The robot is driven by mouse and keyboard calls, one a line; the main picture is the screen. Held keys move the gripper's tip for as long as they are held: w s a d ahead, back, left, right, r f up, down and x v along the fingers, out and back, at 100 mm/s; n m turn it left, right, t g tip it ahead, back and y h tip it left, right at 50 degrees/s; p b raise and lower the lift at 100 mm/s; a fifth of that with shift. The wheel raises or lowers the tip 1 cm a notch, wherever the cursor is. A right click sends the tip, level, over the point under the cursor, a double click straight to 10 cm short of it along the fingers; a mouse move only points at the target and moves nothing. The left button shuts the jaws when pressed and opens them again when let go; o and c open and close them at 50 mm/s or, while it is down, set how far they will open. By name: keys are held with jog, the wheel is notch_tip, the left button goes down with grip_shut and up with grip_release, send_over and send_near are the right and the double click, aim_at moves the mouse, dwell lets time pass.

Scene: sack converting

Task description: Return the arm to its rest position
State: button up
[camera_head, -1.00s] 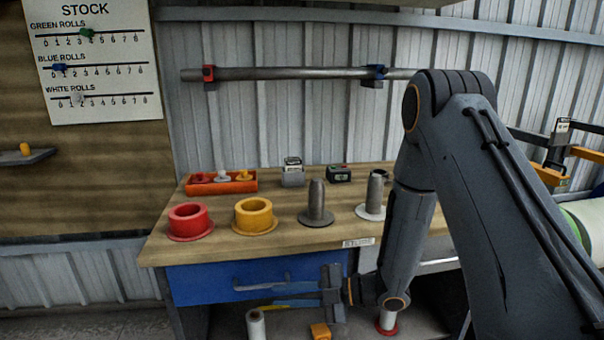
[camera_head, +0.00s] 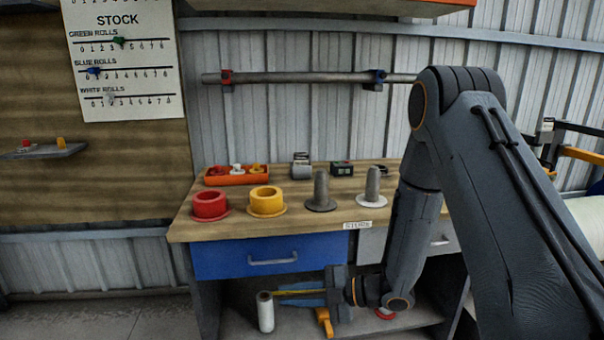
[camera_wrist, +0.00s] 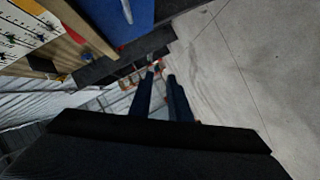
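My arm (camera_head: 415,220) is folded on the right of the head view, with its forearm hanging down in front of the workbench. My gripper (camera_head: 278,297) is low in front of the bench's lower shelf, its fingers pointing left. In the wrist view my gripper (camera_wrist: 162,75) shows two dark fingers with a gap between them and nothing held. In the head view a white roll (camera_head: 265,312) stands close to the fingertips; I cannot tell whether they touch.
The workbench (camera_head: 190,228) carries a red ring (camera_head: 210,205), a yellow ring (camera_head: 266,202), two grey posts and an orange tray (camera_head: 231,179). Its blue drawer (camera_head: 225,260) is shut. A stock board (camera_head: 125,60) hangs at the left. Floor at the lower left is clear.

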jog(key=w+d+r+m+t+h+p, duration=0.2)
jog(key=d+r+m+h, duration=0.2)
jog(key=d+m+h, duration=0.3)
jog(key=w+d+r+m+t+h+p, duration=0.2)
jog(key=d+r+m+h, duration=0.25)
jog(key=d, duration=0.45)
jog(key=s+d+r+m+g+h+p, duration=0.1)
jog(key=s+d+r+m+g+h, duration=0.15)
jog(key=s+d+m, duration=0.35)
jog(key=s+d+r+m+g+h+p, duration=0.1)
jog(key=s+d+r+m+g+p, duration=0.15)
jog(key=s+m, duration=0.45)
jog(key=s+a+r+m+g, duration=0.1)
jog(key=s+r, duration=0.1)
jog(key=s, duration=0.4)
jog(key=s+a+r+m+g, duration=0.1)
jog(key=s+r, duration=0.1)
jog(key=s, duration=0.5)
jog(key=shift+s+a+y+p, duration=0.2)
jog(key=shift+a+y+p, duration=0.05)
jog(key=shift+y+p, duration=0.05)
